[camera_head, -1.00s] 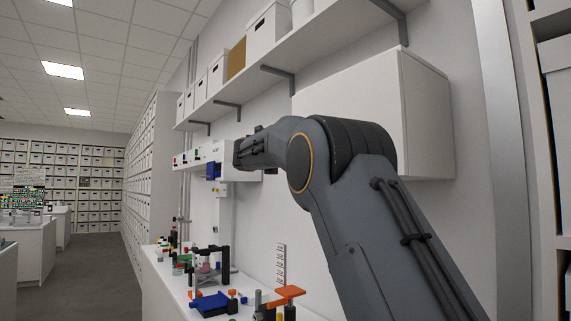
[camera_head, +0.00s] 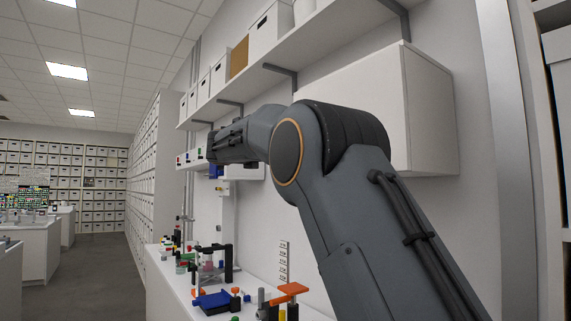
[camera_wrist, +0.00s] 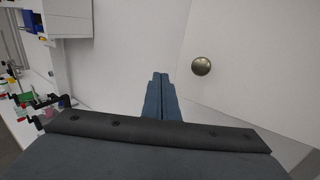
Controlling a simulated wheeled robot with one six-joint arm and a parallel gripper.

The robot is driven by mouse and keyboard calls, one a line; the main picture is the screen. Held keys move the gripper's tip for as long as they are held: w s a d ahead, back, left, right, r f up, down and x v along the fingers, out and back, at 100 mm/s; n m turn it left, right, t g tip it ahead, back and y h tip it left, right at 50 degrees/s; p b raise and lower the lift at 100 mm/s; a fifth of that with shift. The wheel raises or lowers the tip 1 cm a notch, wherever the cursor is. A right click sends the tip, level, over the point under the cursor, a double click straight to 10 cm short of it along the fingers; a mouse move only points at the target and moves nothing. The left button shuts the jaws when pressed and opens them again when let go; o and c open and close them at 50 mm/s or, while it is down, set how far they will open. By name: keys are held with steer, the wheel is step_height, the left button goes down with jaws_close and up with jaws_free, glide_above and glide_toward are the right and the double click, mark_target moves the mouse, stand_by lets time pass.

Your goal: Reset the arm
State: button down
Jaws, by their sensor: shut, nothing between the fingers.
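My arm rises from the bottom right of the head view and bends left at its elbow. In that view the fingers of my gripper cannot be made out; the forearm points away toward the small shelf of jars. In the wrist view my gripper (camera_wrist: 161,78) points ahead with its two fingers together, shut and empty. It is in front of a bare pale wall and touches nothing that I can see.
A white wall cabinet (camera_head: 425,110) is behind my arm. A round metal knob (camera_wrist: 201,66) shows right of the fingers.

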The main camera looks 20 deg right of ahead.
steer(key=s+a+b, duration=0.2)
steer(key=a, duration=0.4)
steer(key=s+d+f+m+g+y, duration=0.2)
steer(key=s+f+m, duration=0.15)
steer(key=f, duration=0.85)
steer(key=s+d+f+m+g+y, duration=0.2)
steer(key=s+f+m, duration=0.15)
steer(key=f, duration=0.85)
steer(key=s+d+f+m+g+y, duration=0.1)
steer(key=s+f+m+g+y, duration=0.2)
steer(key=f, duration=0.9)
steer(key=s+f+m+g+y, duration=0.2)
steer(key=s+f+m, duration=0.7)
steer(key=s, duration=0.8)
steer(key=s+f+m+g+y, duration=0.2)
steer(key=s+f+m, duration=0.6)
steer(key=s+f, duration=0.8)
steer(key=shift+s+m+g+y, duration=0.4)
steer(key=shift+s+g, duration=0.2)
steer(key=shift+s, duration=0.65)
steer(key=shift+a, duration=0.1)
